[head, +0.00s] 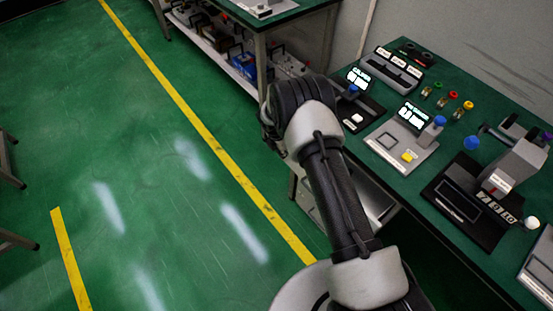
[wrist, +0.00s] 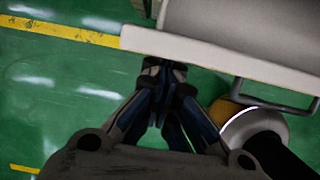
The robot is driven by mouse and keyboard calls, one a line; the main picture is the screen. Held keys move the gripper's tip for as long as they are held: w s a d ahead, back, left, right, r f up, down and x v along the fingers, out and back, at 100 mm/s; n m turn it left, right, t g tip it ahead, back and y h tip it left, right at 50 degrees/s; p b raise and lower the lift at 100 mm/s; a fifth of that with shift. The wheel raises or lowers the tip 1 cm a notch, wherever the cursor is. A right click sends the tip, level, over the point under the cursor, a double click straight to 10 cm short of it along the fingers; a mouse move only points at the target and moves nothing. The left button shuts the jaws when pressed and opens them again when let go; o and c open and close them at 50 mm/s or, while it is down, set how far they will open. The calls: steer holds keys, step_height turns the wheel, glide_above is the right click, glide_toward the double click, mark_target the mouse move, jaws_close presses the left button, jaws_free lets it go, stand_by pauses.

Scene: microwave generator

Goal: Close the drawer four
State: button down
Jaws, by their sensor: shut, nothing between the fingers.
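A pale drawer (wrist: 200,45) with a light front edge fills the upper right of the wrist view. A thin bar handle (wrist: 275,103) sticks out from its front. In the head view a pale open drawer (head: 372,203) shows below the green-topped table, partly hidden by my arm. I cannot read a number on it. My gripper (wrist: 165,66) is shut and empty, with its fingertips close to the drawer's front edge, left of the handle. I cannot tell whether they touch it. My gripper is hidden in the head view.
The green table (head: 420,192) on the right carries several devices with coloured knobs and displays. A shelf unit (head: 225,50) with boxes stands at the top. The green floor (head: 130,130) with yellow lines is clear on the left, apart from stool legs (head: 12,165) at the edge.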

steer(key=shift+w+d, duration=0.25)
steer(key=shift+d, duration=0.05)
